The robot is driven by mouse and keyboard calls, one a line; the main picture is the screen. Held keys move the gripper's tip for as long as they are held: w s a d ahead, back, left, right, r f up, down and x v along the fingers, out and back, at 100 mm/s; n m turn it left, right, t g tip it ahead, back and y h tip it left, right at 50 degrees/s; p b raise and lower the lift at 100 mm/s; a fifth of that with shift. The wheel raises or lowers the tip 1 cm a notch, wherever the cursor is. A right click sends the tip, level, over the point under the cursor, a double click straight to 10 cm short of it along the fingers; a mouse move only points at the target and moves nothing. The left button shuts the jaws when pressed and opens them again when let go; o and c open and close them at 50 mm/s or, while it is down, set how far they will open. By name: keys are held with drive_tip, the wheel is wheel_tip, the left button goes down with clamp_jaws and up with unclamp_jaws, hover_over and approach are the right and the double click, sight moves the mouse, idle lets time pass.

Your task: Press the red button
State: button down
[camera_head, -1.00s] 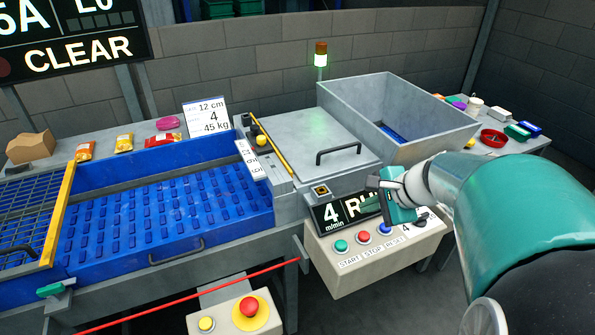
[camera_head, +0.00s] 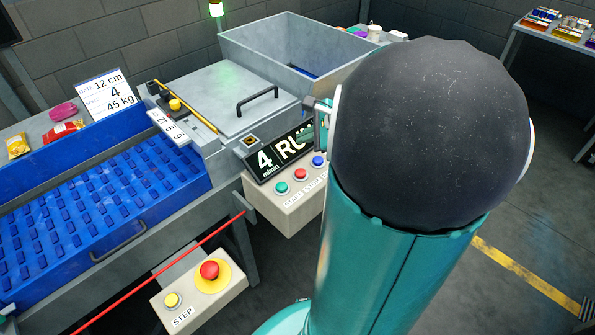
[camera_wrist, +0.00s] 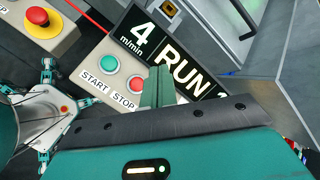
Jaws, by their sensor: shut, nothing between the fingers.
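A small red STOP button (camera_head: 301,174) sits on the beige control panel (camera_head: 268,205), between a green START button (camera_head: 282,188) and a blue button (camera_head: 318,161). The red STOP button also shows in the wrist view (camera_wrist: 136,83). A larger red mushroom button (camera_head: 209,270) on a yellow disc is on a lower box; it shows in the wrist view too (camera_wrist: 37,16). My gripper (camera_wrist: 159,76) is shut and empty. In the wrist view its fingertips appear just right of the red STOP button; contact cannot be told. In the head view my arm hides most of the gripper.
A sign reading "4 m/min RUN" (camera_head: 265,166) stands behind the panel buttons. A yellow STEP button (camera_head: 172,300) is left of the mushroom button. A red cord (camera_head: 170,265) runs along the blue conveyor (camera_head: 95,205). Open floor (camera_head: 500,225) lies right of my arm.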

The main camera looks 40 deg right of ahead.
sight(305, 173)
drive_tip(key=shift+f, duration=4.4)
drive_tip(key=shift+a, duration=0.1)
drive_tip(key=shift+f, duration=0.4)
drive_tip(key=shift+f, duration=0.55)
drive_tip(key=shift+r, duration=0.95)
drive_tip(key=shift+r, duration=2.5)
